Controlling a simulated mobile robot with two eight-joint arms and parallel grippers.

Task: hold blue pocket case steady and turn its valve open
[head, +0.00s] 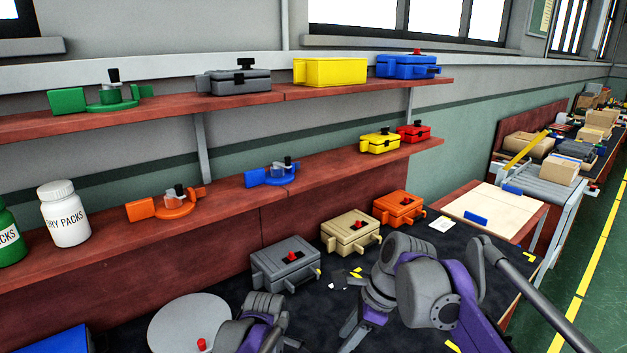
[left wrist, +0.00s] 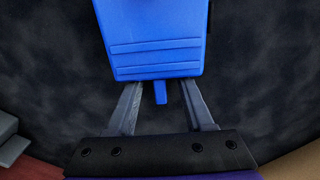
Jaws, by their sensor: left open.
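In the left wrist view a blue case (left wrist: 155,45) fills the top middle, with ridged lines across its near end. A narrow blue tab sticks out from that end. My left gripper (left wrist: 160,93) is open, with one finger on each side of the tab; I cannot tell whether they touch it. No valve shows on the visible part of this case. In the head view the purple and grey right arm reaches in from the right, and its gripper (head: 362,322) hangs over the dark bench; its opening is unclear. I cannot tell where the left wrist's blue case is in the head view.
A round pale plate (head: 180,325) lies at left. Shelves behind hold several cases and valves.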

